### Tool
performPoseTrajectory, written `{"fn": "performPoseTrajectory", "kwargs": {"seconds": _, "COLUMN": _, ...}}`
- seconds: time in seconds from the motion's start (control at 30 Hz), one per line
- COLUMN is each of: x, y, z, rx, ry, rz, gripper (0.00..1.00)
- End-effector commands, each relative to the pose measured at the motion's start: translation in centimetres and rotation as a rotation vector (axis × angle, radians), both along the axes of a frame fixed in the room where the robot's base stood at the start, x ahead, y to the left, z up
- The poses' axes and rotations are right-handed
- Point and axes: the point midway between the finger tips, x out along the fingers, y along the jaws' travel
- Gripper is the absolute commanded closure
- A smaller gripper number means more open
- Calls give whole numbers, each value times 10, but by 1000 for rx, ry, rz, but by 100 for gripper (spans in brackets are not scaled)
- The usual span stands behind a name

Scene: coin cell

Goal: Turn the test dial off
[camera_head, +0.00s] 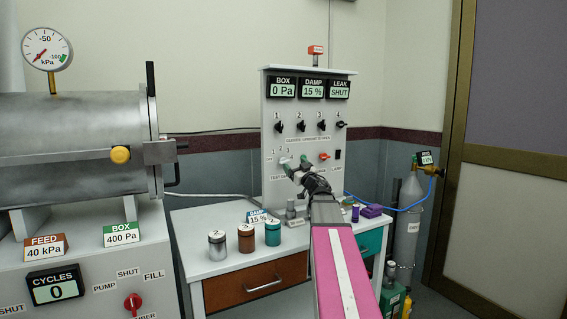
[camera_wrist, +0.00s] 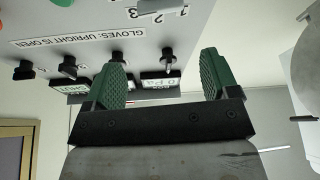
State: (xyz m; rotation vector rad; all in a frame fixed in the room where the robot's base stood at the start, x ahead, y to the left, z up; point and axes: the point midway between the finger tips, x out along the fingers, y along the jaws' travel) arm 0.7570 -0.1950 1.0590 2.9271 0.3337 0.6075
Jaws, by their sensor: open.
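The test dial (camera_head: 284,160) is on the lower left of the upright grey panel (camera_head: 268,100), with small position numbers above it. Its pale knob is partly hidden by my gripper in the head view, so its exact setting is hard to read. In the wrist view, which sees the panel upside down, the dial (camera_wrist: 150,6) is cut by the top edge beside the numbers 1, 2, 3. My gripper (camera_head: 295,165) is at the panel by the dial. In the wrist view its green fingers (camera_wrist: 163,58) are apart with nothing held between them.
Several black glove knobs (camera_head: 301,127) sit above the dial. Several lidded jars (camera_head: 218,245) stand on the white bench below. A steel chamber (camera_head: 70,145) is at left, a gas cylinder (camera_head: 408,220) at right.

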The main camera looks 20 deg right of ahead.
Motion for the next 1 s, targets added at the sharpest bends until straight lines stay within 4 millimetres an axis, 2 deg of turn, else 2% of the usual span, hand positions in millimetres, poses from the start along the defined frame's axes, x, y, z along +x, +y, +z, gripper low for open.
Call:
{"fn": "performPoseTrajectory", "kwargs": {"seconds": 0.03, "x": 14, "y": 3, "z": 0, "rx": 1, "ry": 0, "rz": 3, "gripper": 19}}
{"fn": "performPoseTrajectory", "kwargs": {"seconds": 0.1, "x": 27, "y": 6, "z": 0, "rx": 1, "ry": 0, "rz": 3, "gripper": 19}}
{"fn": "performPoseTrajectory", "kwargs": {"seconds": 0.4, "x": 73, "y": 18, "z": 0, "rx": 1, "ry": -1, "rz": 1, "gripper": 19}}
{"fn": "performPoseTrajectory", "kwargs": {"seconds": 0.6, "x": 85, "y": 23, "z": 4, "rx": 0, "ry": -1, "rz": 0, "gripper": 19}}
{"fn": "performPoseTrajectory", "kwargs": {"seconds": 0.93, "x": 87, "y": 24, "z": 5, "rx": 1, "ry": 0, "rz": 0, "gripper": 19}}
{"fn": "performPoseTrajectory", "kwargs": {"seconds": 0.97, "x": 87, "y": 24, "z": 4, "rx": 1, "ry": 0, "rz": 0, "gripper": 26}}
{"fn": "performPoseTrajectory", "kwargs": {"seconds": 1.0, "x": 87, "y": 24, "z": 5, "rx": 1, "ry": 0, "rz": 0, "gripper": 39}}
